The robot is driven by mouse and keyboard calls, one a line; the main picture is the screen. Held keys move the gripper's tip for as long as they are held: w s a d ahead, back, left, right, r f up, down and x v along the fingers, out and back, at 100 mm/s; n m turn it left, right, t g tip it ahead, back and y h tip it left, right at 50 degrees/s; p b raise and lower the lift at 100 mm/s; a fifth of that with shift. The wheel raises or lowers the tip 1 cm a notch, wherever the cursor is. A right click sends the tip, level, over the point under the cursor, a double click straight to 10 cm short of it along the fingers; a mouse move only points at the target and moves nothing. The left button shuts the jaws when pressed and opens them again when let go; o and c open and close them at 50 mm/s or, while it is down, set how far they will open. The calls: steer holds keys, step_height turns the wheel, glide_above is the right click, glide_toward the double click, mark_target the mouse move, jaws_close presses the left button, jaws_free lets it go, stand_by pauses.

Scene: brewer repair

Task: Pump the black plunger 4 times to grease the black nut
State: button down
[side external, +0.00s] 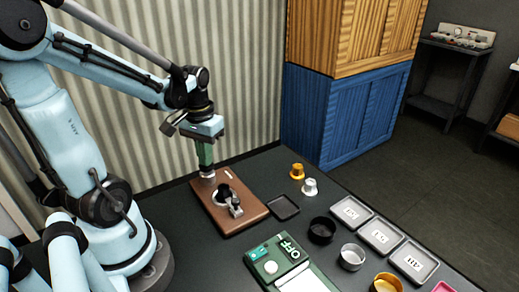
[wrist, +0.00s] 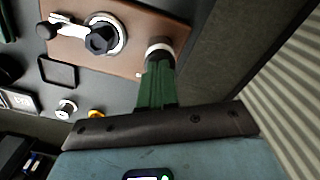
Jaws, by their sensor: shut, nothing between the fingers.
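The brown board (side external: 232,218) lies on the dark table. It carries the black nut (wrist: 101,39), seated in a silver ring, and it also shows in the side view (side external: 223,190). A pale round collar (wrist: 159,47) stands near the board's edge, right of the nut in the wrist view. My green gripper (side external: 206,160) points down over this collar, fingers shut with nothing between them. Its fingertips (wrist: 158,68) are at or just above the collar; contact cannot be told. The black plunger is mostly hidden there behind the fingertips.
A small lever with a dark knob (wrist: 47,30) sits beside the nut. An empty black tray (side external: 284,207), gold and white knobs (side external: 297,171), several cups, labelled trays (side external: 352,212) and a green device (side external: 270,255) are on the table. A corrugated wall stands close behind.

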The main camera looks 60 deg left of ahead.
steer(key=shift+f, duration=0.2)
stand_by(0.3)
steer(key=shift+r, duration=2.75)
steer(key=shift+r, duration=3)
steer(key=shift+f, duration=0.15)
steer(key=shift+f, duration=4.15)
steer(key=shift+f, duration=0.1)
steer(key=shift+f, duration=0.35)
